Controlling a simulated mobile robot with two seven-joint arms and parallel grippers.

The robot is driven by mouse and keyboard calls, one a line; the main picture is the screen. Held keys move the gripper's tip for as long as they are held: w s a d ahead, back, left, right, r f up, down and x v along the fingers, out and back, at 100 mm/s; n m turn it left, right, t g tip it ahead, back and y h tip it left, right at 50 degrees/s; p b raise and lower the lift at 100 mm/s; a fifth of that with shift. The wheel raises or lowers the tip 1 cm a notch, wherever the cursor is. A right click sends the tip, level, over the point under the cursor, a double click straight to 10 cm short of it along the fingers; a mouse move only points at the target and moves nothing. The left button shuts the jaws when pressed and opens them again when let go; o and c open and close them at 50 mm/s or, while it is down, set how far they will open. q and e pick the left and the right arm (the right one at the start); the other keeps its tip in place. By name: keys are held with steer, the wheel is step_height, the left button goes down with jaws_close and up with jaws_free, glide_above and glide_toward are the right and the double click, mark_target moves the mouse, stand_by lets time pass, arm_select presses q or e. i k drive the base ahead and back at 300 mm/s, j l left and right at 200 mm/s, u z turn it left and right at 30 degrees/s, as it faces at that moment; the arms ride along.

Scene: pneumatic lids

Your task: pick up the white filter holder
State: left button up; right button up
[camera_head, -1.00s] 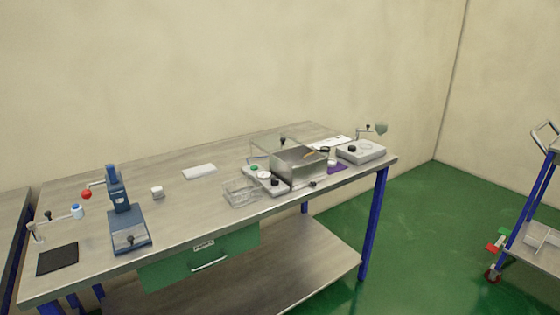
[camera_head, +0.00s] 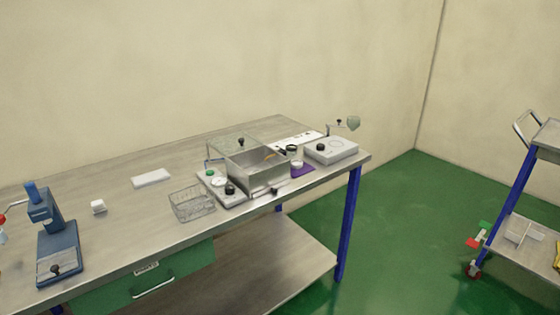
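A small white round piece (camera_head: 297,165) sits on a purple mat (camera_head: 303,172) near the right end of the workbench; it may be the white filter holder, but it is too small to be sure. Other small white things are a block (camera_head: 98,207) on the left half of the bench and a round disc (camera_head: 218,182) on the grey control unit. Neither of my grippers shows in the head view.
The workbench (camera_head: 130,202) carries a steel bath (camera_head: 262,178) with a clear lid, a wire basket (camera_head: 192,204), a white plate device (camera_head: 330,150) and a blue press (camera_head: 57,250). A trolley (camera_head: 520,235) stands right. Green floor between them is clear.

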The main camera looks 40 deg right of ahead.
mark_target(296, 163)
steer(key=i+l+u, duration=0.1)
steer(key=l+u, duration=0.2)
steer(key=l, duration=0.65)
steer(key=l+u, duration=0.1)
steer(key=l, duration=0.8)
